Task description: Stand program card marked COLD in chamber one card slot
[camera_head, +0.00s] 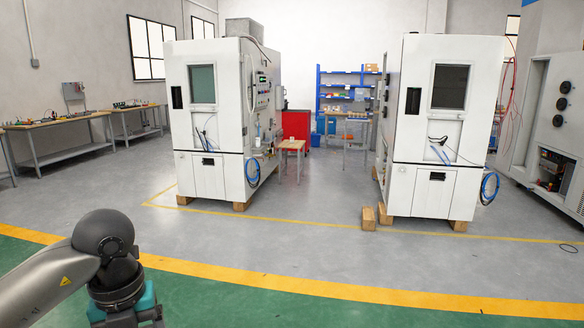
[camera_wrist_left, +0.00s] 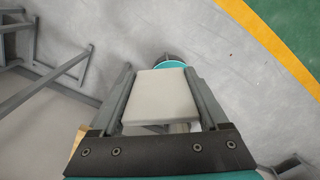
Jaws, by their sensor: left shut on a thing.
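My left gripper (camera_wrist_left: 160,72) is shut on a pale grey, flat card-like piece (camera_wrist_left: 160,97), held between its two dark fingers in the left wrist view. No marking can be read on the face that shows, so I cannot tell whether it says COLD. In the head view my left arm comes in at the lower left, and its fingers are out of the picture. Two white test chambers stand ahead, one left of the middle (camera_head: 209,128) and one on the right (camera_head: 440,125). I cannot tell which is chamber one, and I can make out no card slot. My right gripper is out of view.
A small wooden table (camera_head: 291,147) and a red cabinet (camera_head: 297,125) stand beside the left chamber. A wooden block (camera_head: 369,218) lies by the right chamber. Workbenches (camera_head: 60,122) line the left wall. Grey floor (camera_head: 300,240) is open in front of the chambers.

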